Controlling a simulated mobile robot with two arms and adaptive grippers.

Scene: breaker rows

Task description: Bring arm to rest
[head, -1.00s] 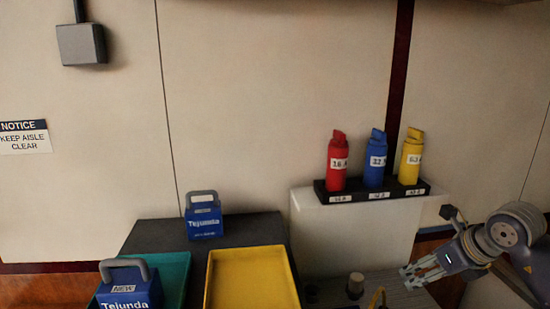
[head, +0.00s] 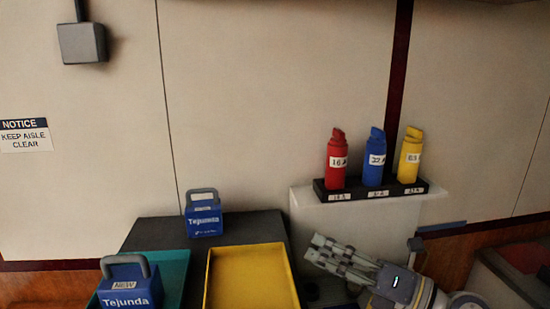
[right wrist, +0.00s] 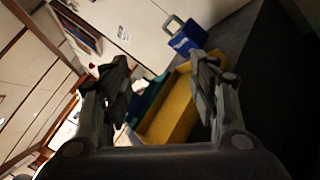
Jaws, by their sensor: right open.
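My right gripper (head: 327,251) is open and empty in the head view. It is at the lower right, below the white shelf and to the right of the yellow tray, pointing left. In the right wrist view its two fingers (right wrist: 160,85) stand apart, with the yellow tray (right wrist: 170,118) seen between and beyond them. My left gripper does not show.
Red (head: 337,162), blue (head: 375,160) and yellow (head: 410,157) cylinders stand in a black holder on the white shelf (head: 310,212). A yellow tray (head: 207,275) and teal tray (head: 178,262) lie left. Blue Tejunda boxes (head: 203,218) stand nearby, one in the teal tray.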

